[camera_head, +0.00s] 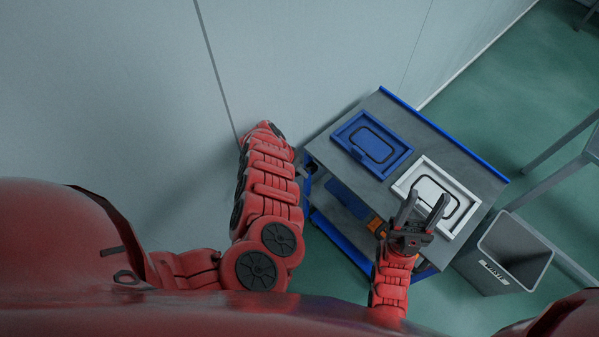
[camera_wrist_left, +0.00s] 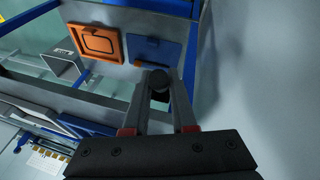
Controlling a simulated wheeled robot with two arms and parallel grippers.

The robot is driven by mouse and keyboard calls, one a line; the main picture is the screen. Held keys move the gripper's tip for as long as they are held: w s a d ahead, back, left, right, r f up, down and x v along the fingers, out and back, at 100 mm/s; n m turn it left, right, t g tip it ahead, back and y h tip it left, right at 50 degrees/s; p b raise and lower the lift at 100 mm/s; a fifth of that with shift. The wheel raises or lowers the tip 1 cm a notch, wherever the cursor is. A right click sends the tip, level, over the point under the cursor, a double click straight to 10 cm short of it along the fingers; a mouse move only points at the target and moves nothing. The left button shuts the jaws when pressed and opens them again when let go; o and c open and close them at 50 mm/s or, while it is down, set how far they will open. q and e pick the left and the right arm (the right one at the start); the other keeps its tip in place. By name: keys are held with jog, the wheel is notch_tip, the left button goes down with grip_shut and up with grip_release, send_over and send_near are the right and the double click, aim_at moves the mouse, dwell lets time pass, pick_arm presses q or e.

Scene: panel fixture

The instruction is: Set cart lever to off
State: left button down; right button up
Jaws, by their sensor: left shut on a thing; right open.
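The cart (camera_head: 455,150) has a grey top with blue edges and stands against the wall. In the left wrist view, my left gripper (camera_wrist_left: 161,84) is shut on a dark, rounded piece, likely the cart lever (camera_wrist_left: 158,79). Only its end shows between the fingertips, so its setting cannot be told. In the head view, the left arm reaches down beside the cart's left end, and its fingers and the lever are not clear there. My right gripper (camera_head: 425,202) is open and empty, above the cart's front right part, in front of the white tray (camera_head: 460,193).
A blue tray (camera_head: 352,128) lies on the cart top. Below are an orange panel (camera_wrist_left: 72,35) and a blue panel (camera_wrist_left: 172,52). A grey waste bin (camera_head: 532,262) stands right of the cart. A grey frame (camera_head: 545,180) is at the far right. The wall (camera_head: 290,60) is close to the left arm.

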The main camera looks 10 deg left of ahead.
pick_arm(q)
jog(key=shift+w, duration=0.1)
dwell(0.4)
jog(key=c, duration=0.7)
grip_release()
jog(key=shift+r, duration=0.1)
jog(key=v, duration=0.1)
jog(key=p+v, duration=0.1)
jog(key=v, duration=0.3)
jog(key=shift+d+r, duration=0.15)
jog(key=shift+d, duration=0.1)
jog(key=p+v, duration=0.8)
jog(key=v, duration=0.4)
jog(key=shift+w+a+p, duration=0.1)
jog(key=shift+p, duration=0.3)
